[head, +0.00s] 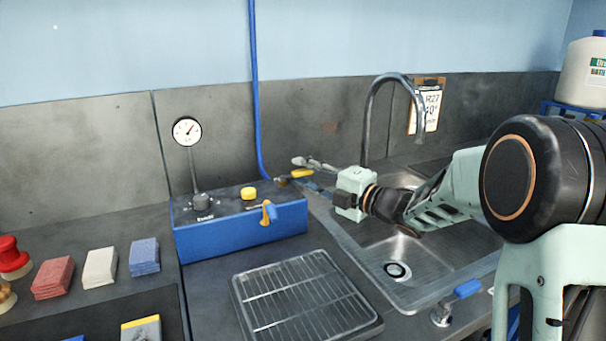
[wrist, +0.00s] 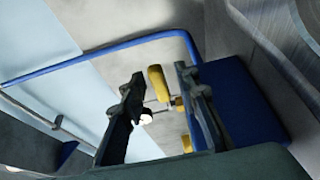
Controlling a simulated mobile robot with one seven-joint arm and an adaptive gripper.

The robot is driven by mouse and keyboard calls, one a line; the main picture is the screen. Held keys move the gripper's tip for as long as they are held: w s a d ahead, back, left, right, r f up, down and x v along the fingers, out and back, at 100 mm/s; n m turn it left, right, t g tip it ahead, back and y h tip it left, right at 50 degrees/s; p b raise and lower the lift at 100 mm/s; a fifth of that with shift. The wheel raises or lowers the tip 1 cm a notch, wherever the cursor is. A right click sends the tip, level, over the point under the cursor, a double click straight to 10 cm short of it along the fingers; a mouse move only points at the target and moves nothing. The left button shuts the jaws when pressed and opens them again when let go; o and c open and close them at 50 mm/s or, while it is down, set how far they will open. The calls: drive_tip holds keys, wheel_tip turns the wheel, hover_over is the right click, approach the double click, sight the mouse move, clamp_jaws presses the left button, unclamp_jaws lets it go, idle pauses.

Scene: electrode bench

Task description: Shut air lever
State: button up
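The air lever (head: 301,173) has a yellow handle and sits at a brass valve where the blue hose meets the right back of the blue box (head: 240,229). Its yellow handle also shows in the wrist view (wrist: 157,82), in the gap between my fingers. My gripper (head: 304,172) is open around the lever from the right, with a finger on either side. The wrist view shows the open fingers (wrist: 158,74) as well. I cannot tell whether either finger touches the handle. The fingers partly hide the valve.
The blue hose (head: 256,90) climbs the wall. A sink (head: 424,266) with a tall faucet (head: 368,115) lies below and behind my arm. A wire rack (head: 305,300) stands in front.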

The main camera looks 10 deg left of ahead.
drive_tip(key=shift+w+a, duration=0.15)
drive_tip(key=shift+a, duration=0.1)
clamp_jaws()
idle(0.3)
